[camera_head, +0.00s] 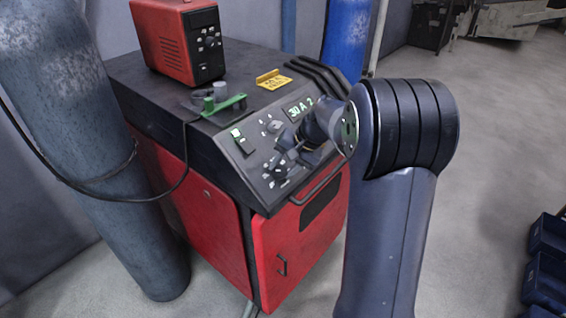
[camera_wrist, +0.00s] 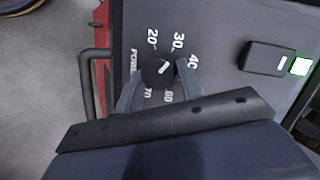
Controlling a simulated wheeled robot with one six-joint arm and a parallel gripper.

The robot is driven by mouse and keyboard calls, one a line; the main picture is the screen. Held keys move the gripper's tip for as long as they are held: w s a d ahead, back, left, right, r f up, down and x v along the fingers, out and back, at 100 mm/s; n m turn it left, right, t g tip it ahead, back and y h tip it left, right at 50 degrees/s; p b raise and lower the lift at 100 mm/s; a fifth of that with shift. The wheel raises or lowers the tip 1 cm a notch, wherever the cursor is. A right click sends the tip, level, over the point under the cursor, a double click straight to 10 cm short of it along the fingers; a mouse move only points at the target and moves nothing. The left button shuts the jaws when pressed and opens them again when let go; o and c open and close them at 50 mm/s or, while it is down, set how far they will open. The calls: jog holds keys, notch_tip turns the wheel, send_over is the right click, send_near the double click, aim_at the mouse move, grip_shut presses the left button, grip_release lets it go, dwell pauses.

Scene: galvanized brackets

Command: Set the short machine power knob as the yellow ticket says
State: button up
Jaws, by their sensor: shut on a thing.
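The power knob (camera_wrist: 154,72) is a small black round knob in the wrist view, ringed by white numbers. Its white pointer slants up and right, roughly toward 30. My gripper (camera_wrist: 160,82) is shut on the knob, one finger on each side. In the head view my gripper (camera_head: 291,156) reaches the sloped front panel and partly hides the dials. The short machine (camera_head: 160,85) is black on top with red sides.
A red box unit (camera_head: 178,42) and a green clamp (camera_head: 222,104) with a cable sit on top. A lit green switch (camera_head: 241,141) is on the panel. A bar handle (camera_head: 318,182) runs along the panel's front edge. A blue-grey cylinder (camera_head: 95,140) stands at left.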

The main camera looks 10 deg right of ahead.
jog(key=m, duration=0.3)
jog(key=m+y+p, duration=0.1)
jog(key=m, duration=0.2)
jog(key=shift+s+d+f+t+y, duration=0.1)
jog(key=shift+d+t+y, duration=0.1)
jog(key=shift+t+y, duration=0.1)
jog(key=m, duration=0.3)
jog(key=m+t+y+p, duration=0.1)
jog(key=m, duration=0.2)
jog(key=shift+s+f+m, duration=0.1)
jog(key=shift+f+m, duration=0.05)
jog(key=shift+m, duration=0.15)
jog(key=m+t, duration=0.1)
jog(key=m, duration=0.2)
jog(key=m+t+p, duration=0.1)
jog(key=m, duration=0.2)
jog(key=shift+s+f+m, duration=0.15)
jog(key=shift+s+m, duration=0.05)
jog(key=shift+m, duration=0.2)
jog(key=m+t, duration=0.1)
jog(key=m, duration=0.2)
jog(key=m+h+p, duration=0.1)
jog(key=m, duration=0.1)
jog(key=shift+s+m+t, duration=0.1)
jog(key=shift+m+t, duration=0.3)
jog(key=o, duration=1)
